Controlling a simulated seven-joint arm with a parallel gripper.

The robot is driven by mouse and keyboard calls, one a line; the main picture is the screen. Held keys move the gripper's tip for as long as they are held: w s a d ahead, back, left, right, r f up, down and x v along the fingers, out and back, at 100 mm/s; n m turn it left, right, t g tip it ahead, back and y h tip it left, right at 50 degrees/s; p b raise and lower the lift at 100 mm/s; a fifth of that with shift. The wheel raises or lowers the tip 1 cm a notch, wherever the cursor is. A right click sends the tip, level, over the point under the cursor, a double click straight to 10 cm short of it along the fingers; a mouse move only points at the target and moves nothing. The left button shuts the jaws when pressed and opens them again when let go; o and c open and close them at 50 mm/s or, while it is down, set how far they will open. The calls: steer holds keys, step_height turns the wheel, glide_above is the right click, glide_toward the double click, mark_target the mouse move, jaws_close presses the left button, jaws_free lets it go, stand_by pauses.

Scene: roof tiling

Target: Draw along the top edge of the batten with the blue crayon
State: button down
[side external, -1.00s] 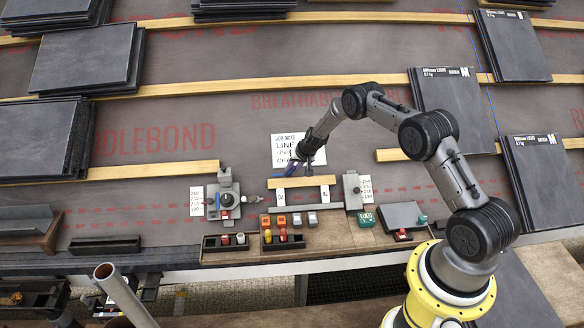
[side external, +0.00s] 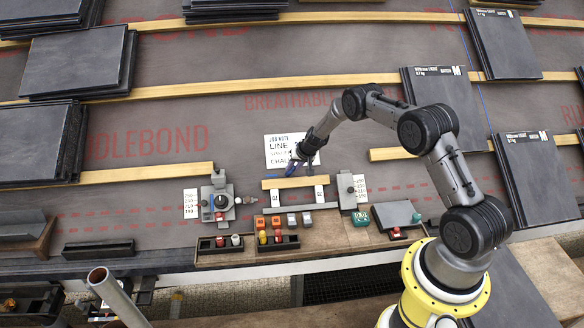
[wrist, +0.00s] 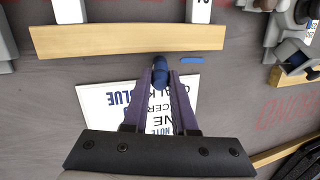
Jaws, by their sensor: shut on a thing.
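The wooden batten (side external: 315,181) lies across two white strips on the bench; in the wrist view it spans the top left (wrist: 110,42). My gripper (wrist: 161,80) has its dark fingers shut on the blue crayon (wrist: 159,70). The crayon is by the batten's top edge, the lower edge in the wrist view. A short blue mark (wrist: 191,60) lies just off that edge, to the right of the crayon in the wrist view. In the side view my gripper (side external: 292,168) is above the batten's left half. I cannot tell whether the crayon touches the surface.
A white job note (side external: 280,145) lies behind the batten, partly covered by my gripper. Grey fixtures stand left (side external: 217,200) and right (side external: 347,190) of it. Several coloured blocks and dark trays (side external: 219,244) are in front. Slate stacks (side external: 535,175) stand at the right.

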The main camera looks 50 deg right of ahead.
steer(key=shift+s+d, duration=0.3)
steer(key=shift+s, duration=0.05)
steer(key=shift+s+d, duration=0.4)
steer(key=shift+s+d, duration=0.1)
steer(key=shift+s+d, duration=0.25)
steer(key=shift+s+d+r, duration=0.1)
steer(key=shift+d, duration=0.05)
steer(key=shift+s+d, duration=0.15)
steer(key=shift+s, duration=0.05)
steer(key=shift+s+d, duration=0.4)
steer(key=shift+d, duration=0.05)
